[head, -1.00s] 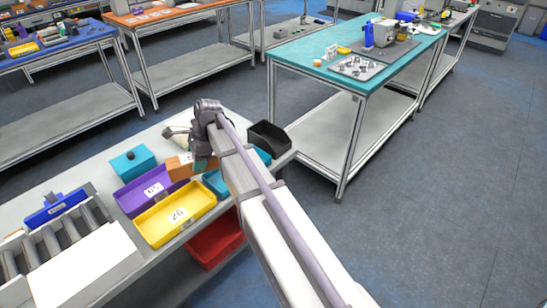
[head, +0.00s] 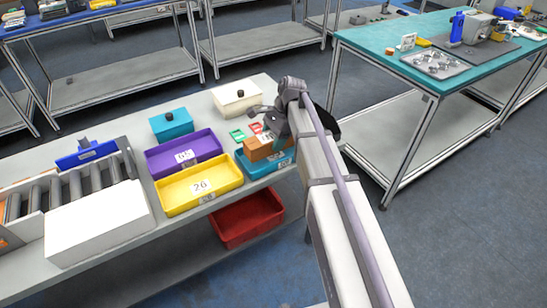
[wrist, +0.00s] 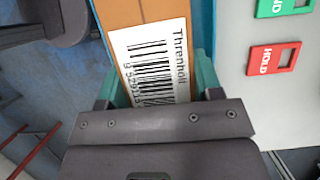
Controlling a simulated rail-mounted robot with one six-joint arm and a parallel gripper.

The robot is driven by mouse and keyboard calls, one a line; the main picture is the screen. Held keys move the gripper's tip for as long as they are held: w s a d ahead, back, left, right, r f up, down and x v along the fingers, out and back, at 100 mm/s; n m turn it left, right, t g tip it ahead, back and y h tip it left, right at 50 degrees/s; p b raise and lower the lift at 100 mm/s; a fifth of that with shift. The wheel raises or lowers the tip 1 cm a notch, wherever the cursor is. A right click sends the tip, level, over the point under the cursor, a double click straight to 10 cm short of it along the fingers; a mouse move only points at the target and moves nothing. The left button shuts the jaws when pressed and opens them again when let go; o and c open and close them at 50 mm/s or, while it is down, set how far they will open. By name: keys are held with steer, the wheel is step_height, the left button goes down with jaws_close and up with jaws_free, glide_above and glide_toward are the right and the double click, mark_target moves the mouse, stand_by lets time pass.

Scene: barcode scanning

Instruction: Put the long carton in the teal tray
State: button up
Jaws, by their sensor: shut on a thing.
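The long carton (head: 262,149) is orange-brown. In the wrist view the carton (wrist: 124,13) shows a white barcode label. My gripper (wrist: 157,88) is shut on it, with a teal finger on each side. In the head view my gripper (head: 277,128) is partly hidden behind its own wrist. The teal tray (head: 268,172) stands right of the yellow tray, and the carton is over its back part. A blue strip beside the carton in the wrist view looks like the tray's wall (wrist: 203,25). I cannot tell whether the carton touches the tray's floor.
The purple tray (head: 205,140) and yellow tray (head: 225,178) stand to the left, with a teal box (head: 171,126) and white box (head: 236,97) behind. Green and red cards (wrist: 274,58) lie beside the teal tray. A red bin (head: 247,218) sits below.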

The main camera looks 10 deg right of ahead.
step_height(320, 180, down, 4)
steer(key=b, duration=0.3)
steer(key=shift+b, duration=0.4)
steer(key=shift+r, duration=0.3)
steer(key=shift+f, duration=0.25)
steer(key=o, duration=1.2)
steer(key=shift+r, duration=0.1)
